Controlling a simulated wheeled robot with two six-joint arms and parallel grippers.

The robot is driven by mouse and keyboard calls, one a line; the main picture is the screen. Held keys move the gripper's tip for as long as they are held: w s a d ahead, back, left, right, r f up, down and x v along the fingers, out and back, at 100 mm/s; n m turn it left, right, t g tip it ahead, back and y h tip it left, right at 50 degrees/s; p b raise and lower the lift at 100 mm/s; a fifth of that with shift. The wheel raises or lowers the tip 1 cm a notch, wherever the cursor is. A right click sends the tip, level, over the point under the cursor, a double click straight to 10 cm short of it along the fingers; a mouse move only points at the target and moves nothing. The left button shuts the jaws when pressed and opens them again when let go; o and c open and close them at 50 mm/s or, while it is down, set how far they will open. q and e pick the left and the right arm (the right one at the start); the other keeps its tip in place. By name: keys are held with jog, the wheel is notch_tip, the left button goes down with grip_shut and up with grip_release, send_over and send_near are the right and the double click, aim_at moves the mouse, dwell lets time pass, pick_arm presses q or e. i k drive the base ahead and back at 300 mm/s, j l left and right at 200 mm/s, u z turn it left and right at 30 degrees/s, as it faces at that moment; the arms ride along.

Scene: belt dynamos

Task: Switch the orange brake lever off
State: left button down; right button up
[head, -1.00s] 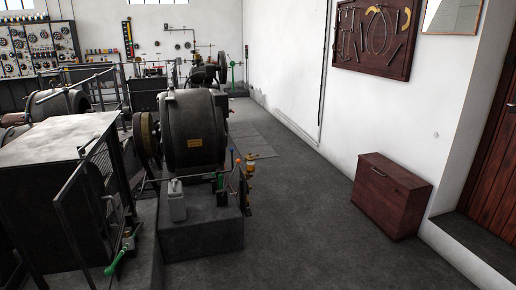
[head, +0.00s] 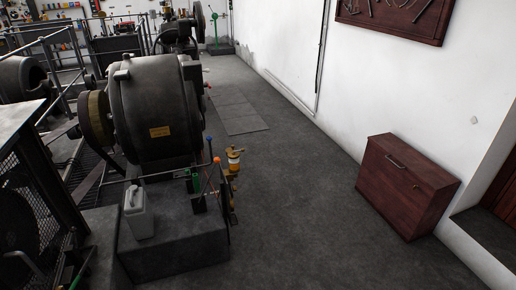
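A lever with an orange-red knob (head: 217,160) stands at the front right of the large dark dynamo (head: 152,108) in the head view. Its thin rod runs down beside the concrete plinth. A lever with a blue knob (head: 210,139) stands just behind it. I cannot tell from here which position the orange lever is set to. Neither of my grippers shows in the view.
A brass fitting (head: 234,160) is close to the right of the levers. A grey canister (head: 138,212) stands on the plinth (head: 180,255). A reddish wooden cabinet (head: 407,187) is by the right wall. The floor (head: 300,230) between is clear.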

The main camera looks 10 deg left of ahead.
aim_at(217, 160)
jog(key=i+j+z, duration=0.3)
jog(key=i, duration=0.15)
jog(key=i+j+z, duration=0.35)
jog(key=i, duration=0.15)
jog(key=l, duration=0.1)
